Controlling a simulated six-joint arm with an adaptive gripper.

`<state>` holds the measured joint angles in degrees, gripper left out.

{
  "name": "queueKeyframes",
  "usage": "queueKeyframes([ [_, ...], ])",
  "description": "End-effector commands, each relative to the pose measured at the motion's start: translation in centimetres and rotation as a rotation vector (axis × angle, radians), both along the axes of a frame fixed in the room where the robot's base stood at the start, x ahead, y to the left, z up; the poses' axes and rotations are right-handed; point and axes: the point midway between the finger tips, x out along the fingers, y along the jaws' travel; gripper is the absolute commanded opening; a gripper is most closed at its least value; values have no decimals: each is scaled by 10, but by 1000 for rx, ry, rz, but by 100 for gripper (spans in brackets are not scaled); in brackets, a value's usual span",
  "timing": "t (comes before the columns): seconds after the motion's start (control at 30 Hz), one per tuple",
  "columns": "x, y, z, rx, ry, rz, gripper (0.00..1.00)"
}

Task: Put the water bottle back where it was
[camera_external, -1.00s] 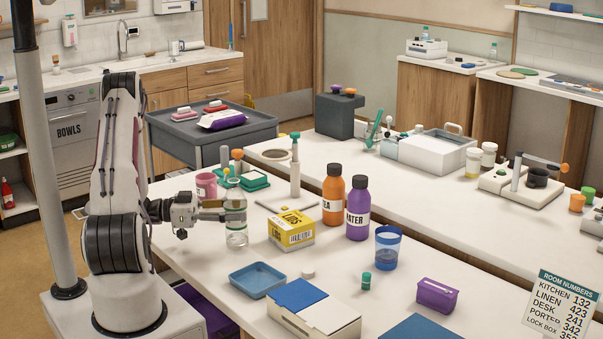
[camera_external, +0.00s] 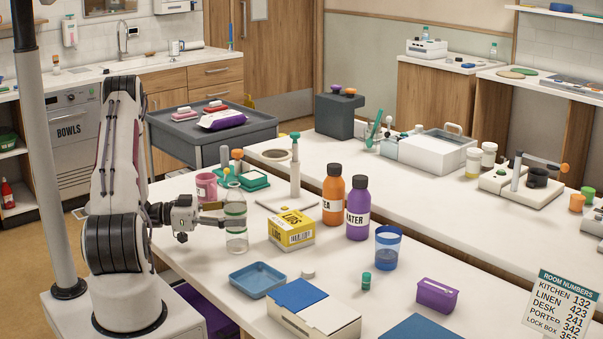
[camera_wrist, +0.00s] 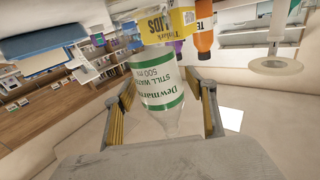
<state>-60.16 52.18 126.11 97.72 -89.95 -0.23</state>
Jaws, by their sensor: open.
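A clear water bottle with green-and-white label bands (camera_external: 237,242) stands upright near the left edge of the white table. In the wrist view its label (camera_wrist: 160,88) reads still water, 500 ml. My gripper (camera_external: 229,220) is open around the bottle, with one finger on each side. The wrist view shows gaps between the fingers and the bottle. A purple bottle (camera_external: 357,212) with a label showing "ATER" stands farther right, beside an orange bottle (camera_external: 333,190) showing "EA".
A yellow box (camera_external: 291,230) stands just right of the clear bottle. A pink mug (camera_external: 206,187) and a green tray (camera_external: 255,181) are behind it. A blue tray (camera_external: 257,281) lies in front. A blue cup (camera_external: 387,248) stands farther right. Bare tabletop lies between these things.

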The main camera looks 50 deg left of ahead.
Motion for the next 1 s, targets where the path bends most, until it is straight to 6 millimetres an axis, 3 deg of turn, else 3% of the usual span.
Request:
queueKeyframes([
  [0.37, -5, 4, 3, 0, 0, 1, 56],
  [1.0, -60, 47, 3, 1, -1, 4, 56],
])
